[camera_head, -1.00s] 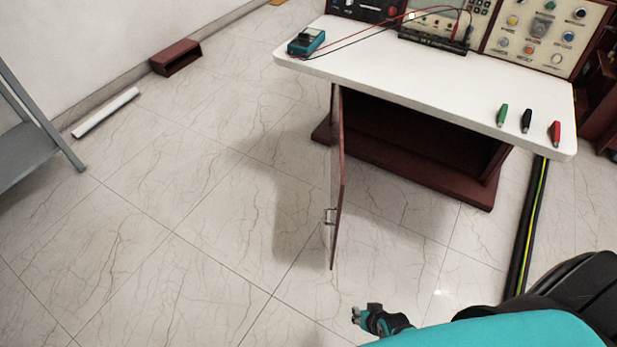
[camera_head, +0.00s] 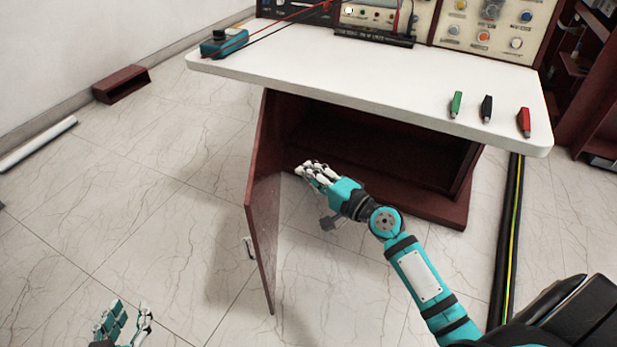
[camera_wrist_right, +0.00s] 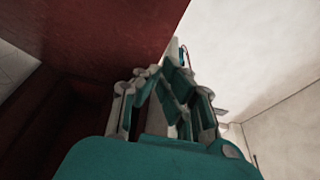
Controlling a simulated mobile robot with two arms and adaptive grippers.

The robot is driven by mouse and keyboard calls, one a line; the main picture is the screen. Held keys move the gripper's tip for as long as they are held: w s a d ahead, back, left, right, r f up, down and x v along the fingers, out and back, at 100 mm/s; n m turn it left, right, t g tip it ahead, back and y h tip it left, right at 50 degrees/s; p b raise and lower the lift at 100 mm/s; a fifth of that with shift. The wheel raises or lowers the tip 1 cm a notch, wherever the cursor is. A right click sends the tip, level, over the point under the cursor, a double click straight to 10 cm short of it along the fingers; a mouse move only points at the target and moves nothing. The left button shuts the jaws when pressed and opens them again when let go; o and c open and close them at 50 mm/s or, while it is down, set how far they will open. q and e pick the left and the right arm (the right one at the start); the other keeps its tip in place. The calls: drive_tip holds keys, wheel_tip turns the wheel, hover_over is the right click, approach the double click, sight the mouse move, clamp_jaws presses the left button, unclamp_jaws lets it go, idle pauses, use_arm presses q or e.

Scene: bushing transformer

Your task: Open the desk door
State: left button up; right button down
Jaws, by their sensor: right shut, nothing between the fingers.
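The dark red desk door (camera_head: 265,215) stands swung out from the left side of the desk's opening, with a small metal handle (camera_head: 248,247) on its left face. The open compartment (camera_head: 385,140) shows under the white desk top. My right gripper (camera_head: 308,171) is just right of the door, on its inner side, in front of the opening. It is shut and empty; whether it touches the door cannot be told. The right wrist view shows its fingers (camera_wrist_right: 163,95) drawn together, beside dark red panelling. My left gripper (camera_head: 128,318) is open and empty, low at the left.
The white desk top (camera_head: 350,80) carries a teal meter (camera_head: 224,42), instruments and green, black and red clips. A dark red box (camera_head: 121,84) and a white bar (camera_head: 38,145) lie by the wall. Floor left of the door is clear.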

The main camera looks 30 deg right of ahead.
approach(259, 152)
drive_tip(key=w+d, duration=0.2)
drive_tip(key=w, duration=0.1)
drive_tip(key=w+a, duration=0.2)
drive_tip(key=a, duration=0.1)
drive_tip(key=shift+w+a+f, duration=0.1)
drive_tip(key=shift+a, duration=0.15)
use_arm(q)
drive_tip(key=shift+s+f, duration=0.15)
drive_tip(key=shift+f, duration=0.15)
